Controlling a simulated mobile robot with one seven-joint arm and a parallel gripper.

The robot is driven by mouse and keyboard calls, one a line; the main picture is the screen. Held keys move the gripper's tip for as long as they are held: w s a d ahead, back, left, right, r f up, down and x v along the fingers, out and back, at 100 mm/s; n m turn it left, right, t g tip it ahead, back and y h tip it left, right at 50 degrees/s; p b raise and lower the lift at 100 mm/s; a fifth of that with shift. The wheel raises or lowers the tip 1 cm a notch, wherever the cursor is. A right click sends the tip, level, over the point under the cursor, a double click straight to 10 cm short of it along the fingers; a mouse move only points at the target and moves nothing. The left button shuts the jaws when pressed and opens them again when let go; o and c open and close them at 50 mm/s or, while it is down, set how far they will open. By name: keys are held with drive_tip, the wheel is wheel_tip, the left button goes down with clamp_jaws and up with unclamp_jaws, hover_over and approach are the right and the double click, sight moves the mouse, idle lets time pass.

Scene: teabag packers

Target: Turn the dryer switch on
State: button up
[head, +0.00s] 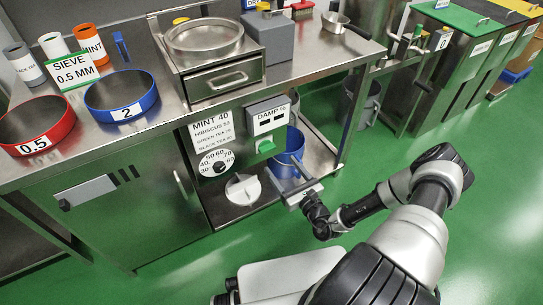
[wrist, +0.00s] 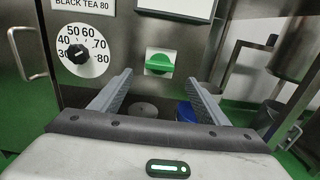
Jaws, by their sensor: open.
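The dryer switch is a green rotary knob on a white plate (head: 266,146), on the dryer's front panel below the DAMP display. In the wrist view the green knob (wrist: 159,63) is straight ahead, its grip bar lying roughly level. My gripper (head: 284,168) is in front of the panel, to the lower right of the knob in the head view. Its two fingers (wrist: 158,80) are open and empty, pointing at the panel on either side of the knob's line. They look apart from the knob.
A temperature dial (head: 217,163) marked 30 to 80 sits left of the switch. The DAMP display (head: 269,117) is above it. A blue bucket (head: 293,143) stands on the lower shelf behind my gripper. The steel cabinet door (head: 130,215) is at left. Green floor lies open at right.

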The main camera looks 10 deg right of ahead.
sight(269, 151)
drive_tip(key=b+x, duration=0.1)
drive_tip(key=x, duration=0.7)
drive_tip(key=shift+c, duration=0.5)
drive_tip(key=c, duration=1)
drive_tip(key=shift+o, duration=0.3)
